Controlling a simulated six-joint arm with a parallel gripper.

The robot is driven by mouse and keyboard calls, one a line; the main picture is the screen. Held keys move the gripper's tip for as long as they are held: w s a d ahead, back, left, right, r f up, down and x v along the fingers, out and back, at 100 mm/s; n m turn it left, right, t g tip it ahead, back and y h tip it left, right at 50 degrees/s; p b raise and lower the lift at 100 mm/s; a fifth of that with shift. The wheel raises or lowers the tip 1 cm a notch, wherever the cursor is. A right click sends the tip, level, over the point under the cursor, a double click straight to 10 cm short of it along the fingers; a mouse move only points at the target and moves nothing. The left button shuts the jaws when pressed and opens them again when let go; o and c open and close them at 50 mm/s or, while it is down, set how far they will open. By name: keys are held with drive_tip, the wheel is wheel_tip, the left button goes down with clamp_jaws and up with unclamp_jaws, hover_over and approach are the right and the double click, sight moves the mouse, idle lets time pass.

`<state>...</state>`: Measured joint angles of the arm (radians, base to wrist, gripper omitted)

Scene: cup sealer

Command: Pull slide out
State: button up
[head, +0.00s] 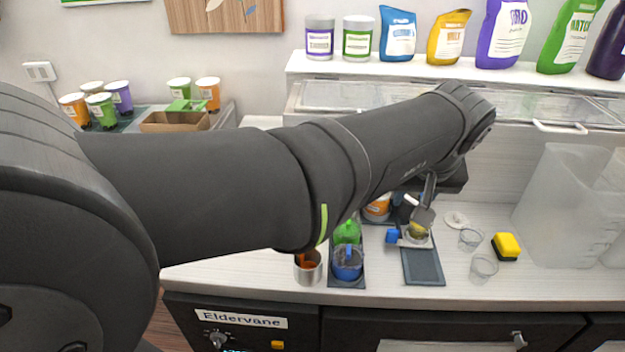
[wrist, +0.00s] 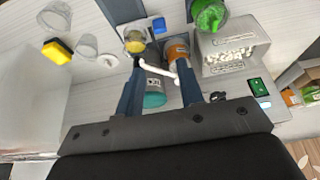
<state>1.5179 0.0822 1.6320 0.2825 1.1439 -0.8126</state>
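A small light slide (head: 408,243) with a blue block (head: 393,236) at its side holds a yellow-filled cup (head: 418,231), just behind a dark mat (head: 423,267). In the wrist view the yellow-filled cup (wrist: 134,42) and blue block (wrist: 158,26) show near the top centre. My gripper (wrist: 158,64) is open, its two dark fingers well apart. A white curved bar (wrist: 157,68) shows between them; I cannot tell whether they touch it. The gripper is just short of the slide in that view. My arm hides most of the sealer in the head view.
Clear cups (head: 483,268), a yellow sponge (head: 506,246) and a large translucent container (head: 563,208) are to the right. A white bin (wrist: 235,45) is near the gripper.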

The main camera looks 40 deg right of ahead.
sight(394, 230)
drive_tip(key=x, duration=1.7)
drive_tip(key=shift+f, duration=0.15)
